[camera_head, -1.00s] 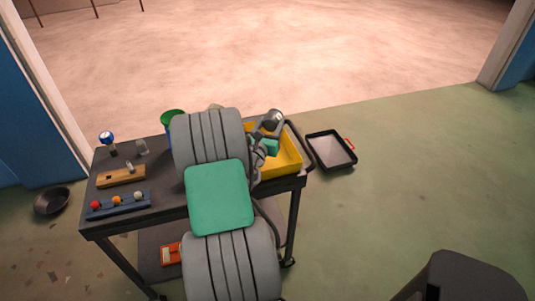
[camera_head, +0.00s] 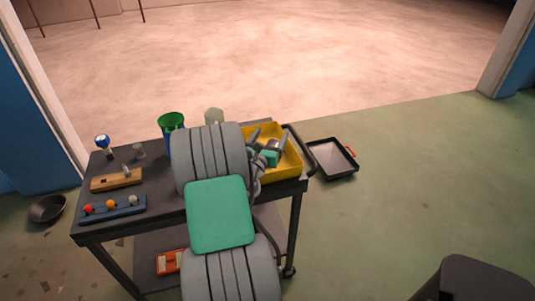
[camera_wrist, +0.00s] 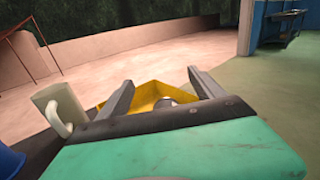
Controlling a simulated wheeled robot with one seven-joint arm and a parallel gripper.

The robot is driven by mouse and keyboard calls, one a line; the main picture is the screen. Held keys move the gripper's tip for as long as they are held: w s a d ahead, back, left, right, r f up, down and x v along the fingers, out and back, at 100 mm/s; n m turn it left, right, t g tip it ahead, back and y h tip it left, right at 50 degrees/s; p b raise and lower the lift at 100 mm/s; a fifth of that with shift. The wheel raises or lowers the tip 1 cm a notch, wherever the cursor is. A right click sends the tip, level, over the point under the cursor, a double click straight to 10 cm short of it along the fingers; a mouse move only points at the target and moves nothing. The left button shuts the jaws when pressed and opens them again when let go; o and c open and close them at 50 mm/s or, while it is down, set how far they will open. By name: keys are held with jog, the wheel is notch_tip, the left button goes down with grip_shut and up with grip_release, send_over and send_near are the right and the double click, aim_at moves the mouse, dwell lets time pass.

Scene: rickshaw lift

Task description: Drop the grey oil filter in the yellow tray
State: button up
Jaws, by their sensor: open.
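The yellow tray (camera_head: 291,166) sits at the right end of the dark cart, and part of it shows beyond my fingers in the wrist view (camera_wrist: 148,88). My gripper (camera_head: 268,139) is over the tray with its two grey fingers spread wide. In the wrist view, a rounded grey thing, seemingly the oil filter (camera_wrist: 166,102), shows low between the fingers against the yellow of the tray. Its lower part is hidden by my gripper's body. It appears apart from both fingers. My arm hides the left side of the tray in the head view.
A green-topped bin (camera_head: 171,121) and a pale mug (camera_head: 214,116) stand at the cart's back. A wooden block (camera_head: 117,180) and a blue rack with coloured balls (camera_head: 112,209) lie at left. A black tray (camera_head: 332,158) is on the floor at right.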

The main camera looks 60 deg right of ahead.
jog(key=shift+f, duration=0.1)
jog(key=s+a+b, duration=0.1)
jog(key=a, duration=0.6)
jog(key=shift+s+a, duration=0.15)
jog(key=shift+a, duration=0.2)
